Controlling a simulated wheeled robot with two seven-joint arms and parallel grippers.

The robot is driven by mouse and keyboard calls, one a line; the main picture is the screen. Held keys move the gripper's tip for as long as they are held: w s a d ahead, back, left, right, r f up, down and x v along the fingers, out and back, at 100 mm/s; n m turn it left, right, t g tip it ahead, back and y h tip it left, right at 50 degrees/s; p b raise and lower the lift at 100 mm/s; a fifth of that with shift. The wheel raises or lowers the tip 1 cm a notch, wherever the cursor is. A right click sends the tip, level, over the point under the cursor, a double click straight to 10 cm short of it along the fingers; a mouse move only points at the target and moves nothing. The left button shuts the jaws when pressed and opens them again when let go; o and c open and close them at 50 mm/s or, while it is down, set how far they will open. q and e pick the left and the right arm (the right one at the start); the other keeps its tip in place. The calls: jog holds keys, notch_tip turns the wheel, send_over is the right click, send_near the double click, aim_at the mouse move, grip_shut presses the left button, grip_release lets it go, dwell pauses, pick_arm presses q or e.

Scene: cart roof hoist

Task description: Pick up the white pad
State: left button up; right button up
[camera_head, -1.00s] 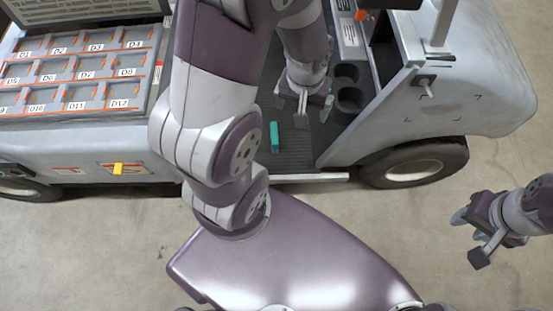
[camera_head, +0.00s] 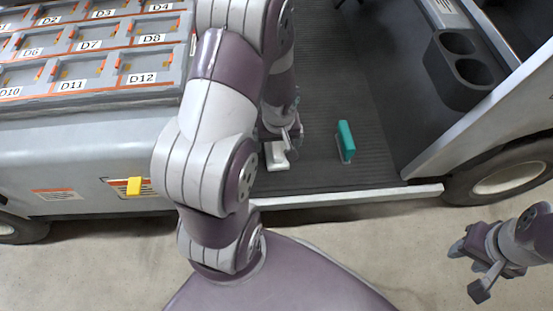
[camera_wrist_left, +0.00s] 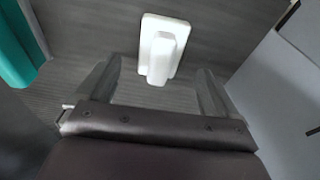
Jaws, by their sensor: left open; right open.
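The white pad (camera_head: 275,156) lies on the dark ribbed floor of the cart, near the sill. It has a flat white plate with a raised white handle, and my left arm partly covers it in the head view. In the left wrist view the white pad (camera_wrist_left: 162,50) sits just beyond the fingertips, roughly centred between them. My left gripper (camera_head: 285,143) is open and empty, above and close to the pad; its fingers show in the left wrist view (camera_wrist_left: 157,85). My right gripper (camera_head: 475,272) is open and empty, out to the right over the concrete.
A teal pad (camera_head: 346,140) stands on the cart floor right of the white pad; it also shows at the left wrist view's edge (camera_wrist_left: 15,45). A cup holder (camera_head: 460,70) and side panel bound the right. The labelled bin tray (camera_head: 90,85) stands left.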

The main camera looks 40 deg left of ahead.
aim_at(277, 148)
pick_arm(q)
jog(key=f+b, duration=0.2)
jog(key=f, duration=0.1)
jog(key=f+b, duration=0.1)
jog(key=f, duration=0.1)
jog(key=shift+w+a+f+b, duration=0.1)
jog(key=shift+w+a+b, duration=0.2)
jog(key=shift+b, duration=0.05)
jog(key=shift+r, duration=0.2)
jog(key=shift+c, duration=0.3)
jog(key=c, duration=1.1)
notch_tip(277, 148, up, 4)
jog(key=p, duration=0.4)
jog(key=shift+r, duration=0.25)
jog(key=w+d+r+p, duration=0.2)
jog(key=w, duration=0.1)
jog(key=w+d+r+p, duration=0.2)
jog(key=w, duration=0.1)
jog(key=w+d+r+p, duration=0.1)
jog(key=w+d+r, duration=0.1)
jog(key=w+d, duration=0.1)
jog(key=shift+w+r+p, duration=0.25)
jog(key=shift+p, duration=0.15)
jog(key=shift+a, duration=0.1)
jog(key=shift+o, duration=1.4)
jog(key=shift+c, duration=0.7)
